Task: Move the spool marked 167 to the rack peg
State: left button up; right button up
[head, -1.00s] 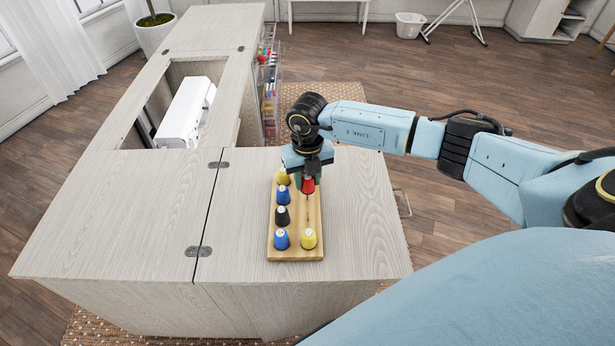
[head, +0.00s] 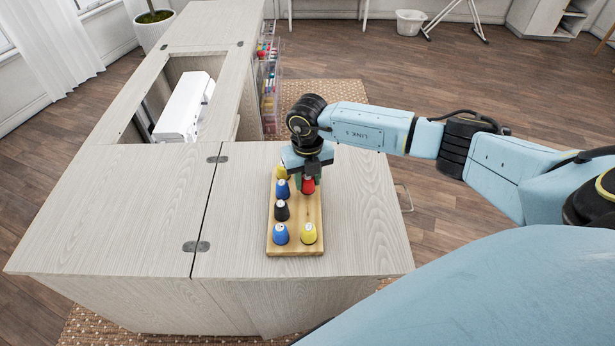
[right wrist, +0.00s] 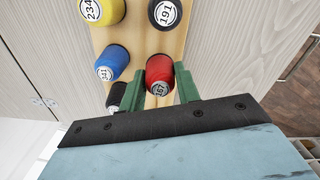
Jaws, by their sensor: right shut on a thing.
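My right gripper (head: 306,172) is shut on a red spool (head: 308,185) above or at the right column of the wooden rack (head: 295,250). In the right wrist view the red spool (right wrist: 159,75) sits between the green fingers (right wrist: 158,88); its small tilted label looks like 167. I cannot tell whether its base touches the rack. A bare stretch of the rack shows in front of it, before the yellow spool. My left gripper is not in view.
The rack's left column holds a yellow spool (head: 281,172), a blue spool (head: 282,188), a black spool (head: 281,210) and another blue spool (head: 280,234). A yellow spool (head: 308,233) stands front right. The cabinet top (head: 235,225) left of the rack is clear.

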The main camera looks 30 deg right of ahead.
jog(key=shift+f, duration=0.15)
jog(key=o, duration=1)
jog(key=shift+o, duration=0.2)
notch_tip(320, 180, up, 14)
jog(key=shift+f+p, duration=0.25)
jog(key=shift+p, duration=0.15)
jog(key=shift+f, duration=0.1)
